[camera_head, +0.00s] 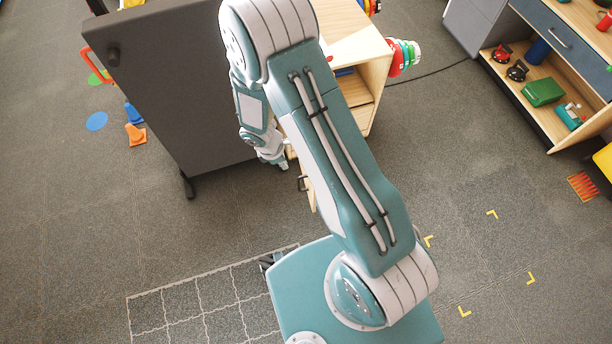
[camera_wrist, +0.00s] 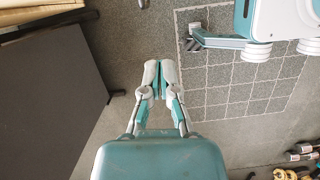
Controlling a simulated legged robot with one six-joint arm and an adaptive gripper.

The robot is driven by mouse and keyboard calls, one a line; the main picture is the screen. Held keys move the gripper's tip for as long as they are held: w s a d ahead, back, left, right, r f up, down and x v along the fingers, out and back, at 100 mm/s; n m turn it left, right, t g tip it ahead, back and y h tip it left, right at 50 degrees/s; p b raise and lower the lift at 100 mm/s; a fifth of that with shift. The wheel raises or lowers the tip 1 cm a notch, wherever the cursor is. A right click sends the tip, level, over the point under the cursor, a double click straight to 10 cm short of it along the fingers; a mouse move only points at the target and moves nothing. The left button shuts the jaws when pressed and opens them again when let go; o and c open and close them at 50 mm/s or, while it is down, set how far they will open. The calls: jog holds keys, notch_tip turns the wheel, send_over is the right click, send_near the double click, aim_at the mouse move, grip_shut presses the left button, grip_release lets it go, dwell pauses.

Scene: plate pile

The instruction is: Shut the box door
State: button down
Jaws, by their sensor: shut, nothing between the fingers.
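The wooden box (camera_head: 376,88) stands behind my arm in the head view, its open front showing shelves inside. A thin wooden edge with a dark handle (camera_head: 302,184) shows just left of my arm and looks like the box door (camera_head: 311,197), swung out from the box; my arm hides most of it, so its angle is unclear. My gripper (camera_head: 279,162) is left of the box front, near the handle, with a visible gap. In the wrist view my gripper (camera_wrist: 160,64) has its fingertips together and empty, over bare floor. Wooden box parts (camera_wrist: 42,14) show at that view's upper left.
A tall dark panel (camera_head: 170,85) stands close left of my gripper, with a foot on the floor. Cones (camera_head: 135,134) lie beyond it. A shelf unit (camera_head: 560,60) with toys is at the right. The floor right of my arm is mostly clear.

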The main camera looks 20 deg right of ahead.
jog(key=d+f, duration=0.6)
jog(key=f, duration=0.3)
jog(key=shift+s+d+f, duration=0.3)
jog(key=shift+f, duration=0.1)
